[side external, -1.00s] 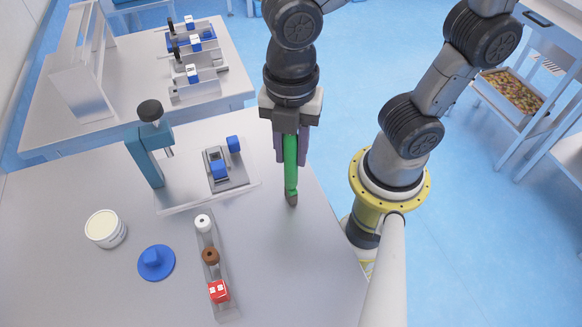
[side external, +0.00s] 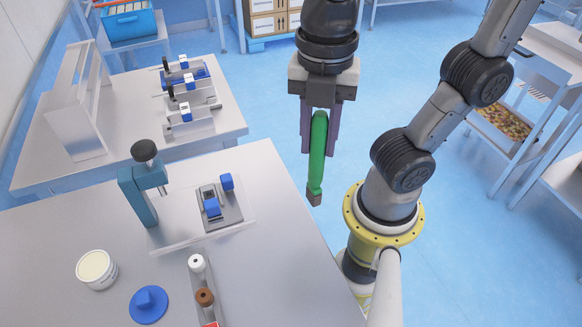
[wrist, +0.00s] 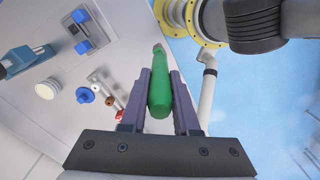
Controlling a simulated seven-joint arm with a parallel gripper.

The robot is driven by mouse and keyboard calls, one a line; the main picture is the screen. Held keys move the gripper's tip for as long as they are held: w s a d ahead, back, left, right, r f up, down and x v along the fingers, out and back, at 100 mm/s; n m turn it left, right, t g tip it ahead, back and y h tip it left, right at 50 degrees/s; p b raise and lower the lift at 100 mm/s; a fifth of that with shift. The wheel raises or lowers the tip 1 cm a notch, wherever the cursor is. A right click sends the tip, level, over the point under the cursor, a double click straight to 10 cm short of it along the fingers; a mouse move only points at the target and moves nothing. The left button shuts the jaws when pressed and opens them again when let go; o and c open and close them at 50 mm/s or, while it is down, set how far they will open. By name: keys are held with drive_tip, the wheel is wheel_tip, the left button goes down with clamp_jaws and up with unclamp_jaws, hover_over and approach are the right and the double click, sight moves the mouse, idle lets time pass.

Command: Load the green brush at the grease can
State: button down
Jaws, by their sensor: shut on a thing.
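My gripper (side external: 319,140) is shut on the green brush (side external: 317,150) and holds it upright, bristle end down, in the air near the table's right edge. The brush also shows between the two fingers in the wrist view (wrist: 159,95). The grease can (side external: 96,269), a white tub with a cream top, stands at the left of the table, well away from the brush. It also shows in the wrist view (wrist: 47,89). A blue lid with a knob (side external: 148,304) lies on the table beside the can.
A teal press (side external: 140,196) with a black knob stands behind the can. A metal fixture with blue blocks (side external: 218,205) sits right of it. A narrow rack (side external: 203,281) holds a white and a brown spool and a red block. The table's right front is clear.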

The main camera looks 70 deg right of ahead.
drive_tip(key=s+d+r, duration=0.4)
drive_tip(key=s+d, duration=0.2)
drive_tip(key=s, duration=0.1)
drive_tip(key=w+a+r+t, duration=0.1)
drive_tip(key=w+a+r, duration=0.3)
drive_tip(key=w+a, duration=0.55)
drive_tip(key=w+a+r+t, duration=0.1)
drive_tip(key=w+a+r, duration=0.5)
drive_tip(key=w, duration=0.6)
drive_tip(key=w+a+f, duration=0.5)
drive_tip(key=w+a, duration=0.4)
drive_tip(key=a, duration=0.1)
drive_tip(key=w+a+f+t+y, duration=0.1)
drive_tip(key=w+a+f, duration=0.2)
drive_tip(key=f, duration=1)
drive_tip(key=shift+w+a+f+t, duration=0.2)
drive_tip(key=shift+a+f+t, duration=0.2)
drive_tip(key=shift+a, duration=0.25)
drive_tip(key=shift+f, duration=0.55)
